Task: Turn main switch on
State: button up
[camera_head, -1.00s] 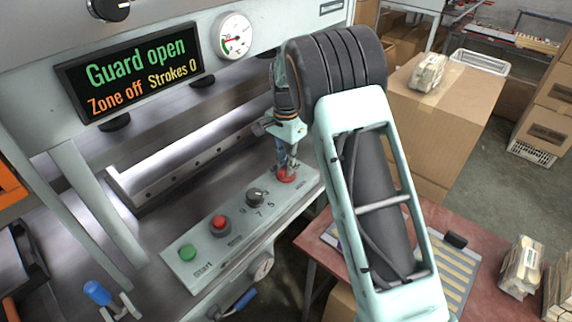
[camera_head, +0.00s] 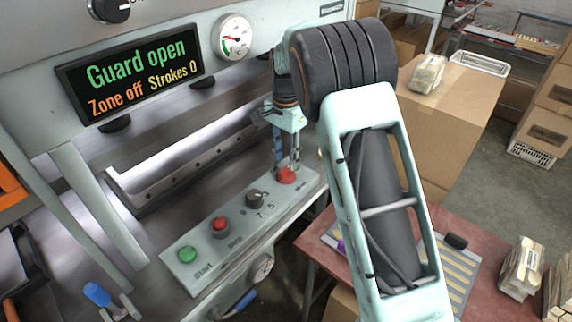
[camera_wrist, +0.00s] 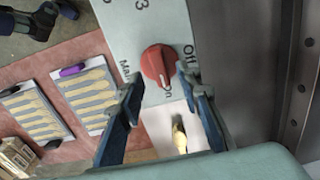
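The main switch is a red rotary knob (camera_head: 287,175) at the right end of the pale control panel (camera_head: 213,262). A pale mark on the knob's lower edge appears to face "On". My gripper (camera_head: 287,160) is just above the knob, pointing down. In the wrist view my gripper (camera_wrist: 168,98) has its two blue fingers apart, with nothing between the tips. The fingers look clear of the knob.
The panel also has a green button (camera_head: 187,254), a red button (camera_head: 220,224) and a black dial (camera_head: 255,198). The lit display (camera_head: 130,72) reads "Guard open", "Zone off", "Strokes 0". A red table (camera_head: 470,225) stands at the right, near a cardboard box (camera_head: 445,125).

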aim_at(286, 168)
notch_tip(286, 168, up, 8)
jog(key=shift+r, duration=0.25)
